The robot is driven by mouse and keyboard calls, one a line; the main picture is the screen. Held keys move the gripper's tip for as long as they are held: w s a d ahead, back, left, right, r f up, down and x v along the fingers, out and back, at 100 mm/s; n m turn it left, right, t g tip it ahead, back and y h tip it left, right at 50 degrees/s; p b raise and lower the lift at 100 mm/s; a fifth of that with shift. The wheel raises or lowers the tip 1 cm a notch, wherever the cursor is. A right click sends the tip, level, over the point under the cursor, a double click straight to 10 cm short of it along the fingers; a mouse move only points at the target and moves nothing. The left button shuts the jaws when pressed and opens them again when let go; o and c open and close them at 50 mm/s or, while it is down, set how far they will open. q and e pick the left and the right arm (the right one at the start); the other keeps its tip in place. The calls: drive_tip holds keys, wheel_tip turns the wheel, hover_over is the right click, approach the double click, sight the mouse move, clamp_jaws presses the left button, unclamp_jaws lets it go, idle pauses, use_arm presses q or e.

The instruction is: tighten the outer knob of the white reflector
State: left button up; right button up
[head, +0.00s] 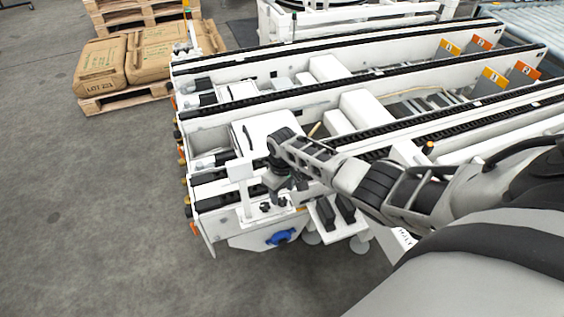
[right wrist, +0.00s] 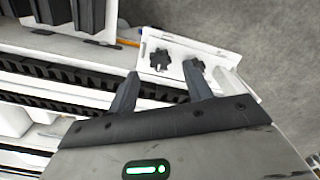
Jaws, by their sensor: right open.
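The white reflector's bracket (head: 240,172) stands at the near left end of the conveyor frame. Two dark star-shaped knobs sit on its white plate: one knob (head: 265,207) on the left and another (head: 282,201) on the right in the head view. My right gripper (head: 285,184) is just above and beside them. In the right wrist view my right gripper (right wrist: 161,72) is open and empty. One knob (right wrist: 160,60) appears between the fingertips, and the other (right wrist: 196,66) is by the right finger, partly covered. Contact cannot be told. My left gripper is not in view.
White conveyor rails with black chains (head: 370,75) run behind and right of my arm. A blue knob (head: 281,237) sits low on the frame's end plate. Dark blocks (head: 335,210) stand right of the gripper. The grey floor (head: 100,220) at left is clear.

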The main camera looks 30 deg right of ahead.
sight(282, 200)
use_arm(q)
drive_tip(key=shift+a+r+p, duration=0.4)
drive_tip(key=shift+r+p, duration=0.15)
drive_tip(key=shift+p, duration=0.6)
use_arm(e)
wheel_tip(282, 200, up, 13)
drive_tip(key=shift+f, duration=0.15)
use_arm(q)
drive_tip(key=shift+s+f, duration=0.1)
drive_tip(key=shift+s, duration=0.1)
use_arm(e)
drive_tip(key=s+a+f+n+t, duration=0.1)
drive_tip(key=s+a+f, duration=0.1)
drive_tip(key=s+a, duration=0.95)
drive_tip(key=s+d+r+m+t, duration=0.25)
drive_tip(key=s+r, duration=0.55)
drive_tip(key=s, duration=0.5)
drive_tip(key=w+a+f+n+t+y, duration=0.1)
drive_tip(key=w+a+f+t+y, duration=0.1)
drive_tip(key=w+a+f+t, duration=0.3)
wheel_tip(282, 200, down, 4)
drive_tip(key=shift+w+a+r+t+y, duration=0.25)
drive_tip(key=shift+w+t+y, duration=0.15)
drive_tip(key=shift+t, duration=0.45)
